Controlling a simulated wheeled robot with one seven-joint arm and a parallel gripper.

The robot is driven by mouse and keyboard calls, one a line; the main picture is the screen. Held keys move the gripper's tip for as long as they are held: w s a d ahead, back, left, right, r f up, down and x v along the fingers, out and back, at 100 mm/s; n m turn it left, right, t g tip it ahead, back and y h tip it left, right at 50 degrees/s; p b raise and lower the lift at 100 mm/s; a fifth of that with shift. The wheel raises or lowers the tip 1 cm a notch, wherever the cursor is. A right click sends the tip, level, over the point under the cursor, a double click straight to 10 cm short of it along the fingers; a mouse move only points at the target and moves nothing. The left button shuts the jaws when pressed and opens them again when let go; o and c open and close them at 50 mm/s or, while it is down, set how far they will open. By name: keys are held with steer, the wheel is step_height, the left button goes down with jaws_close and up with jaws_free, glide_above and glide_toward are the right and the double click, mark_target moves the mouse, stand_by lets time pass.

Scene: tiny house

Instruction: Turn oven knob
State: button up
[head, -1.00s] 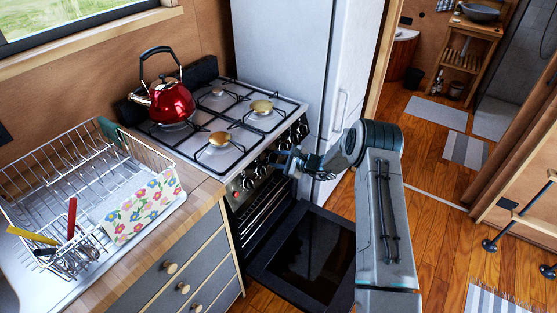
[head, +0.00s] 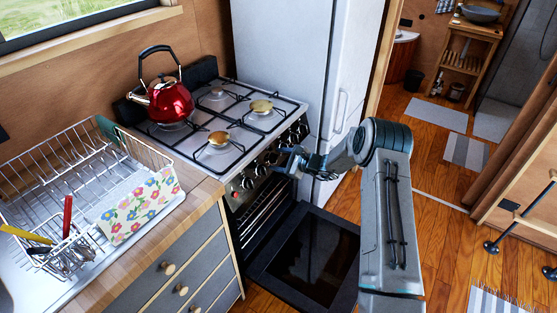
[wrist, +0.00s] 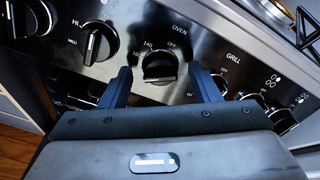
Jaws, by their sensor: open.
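The oven knob (wrist: 160,66) is a dark round knob under the "OVEN" label on the stove's black control panel, in the middle of the wrist view. My gripper (wrist: 160,82) is open, with one dark finger on each side of this knob; I cannot tell whether the fingers touch it. In the head view my gripper (head: 284,160) is in front of the stove's knob row and hides part of it. The stove (head: 215,130) stands between the counter and the fridge.
The oven door (head: 310,255) hangs open below my arm. A red kettle (head: 172,102) stands on the back left burner. Other knobs (wrist: 98,42) flank the oven knob closely. The fridge (head: 285,60) is behind, and a dish rack (head: 100,190) is on the left counter.

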steer(key=b+v, duration=0.2)
steer(key=v, duration=1.1)
steer(key=shift+d+r, duration=0.1)
steer(key=s+a+r+n+g+h, duration=0.2)
steer(key=s+r+n+g, duration=0.1)
steer(key=s+r+n, duration=0.5)
steer(key=s+a+r+n+g+h, duration=0.25)
steer(key=s+r, duration=0.25)
steer(key=s, duration=0.6)
steer(key=s+d+r+n+h, duration=0.2)
steer(key=s+d+n+h, duration=0.1)
steer(key=s, duration=0.6)
steer(key=s+d+r+n+h, duration=0.3)
steer(key=s+d+n+h, duration=0.1)
steer(key=s, duration=0.6)
steer(key=shift+d+r+n, duration=0.3)
steer(key=shift+d+n, duration=0.25)
steer(key=shift+d, duration=0.3)
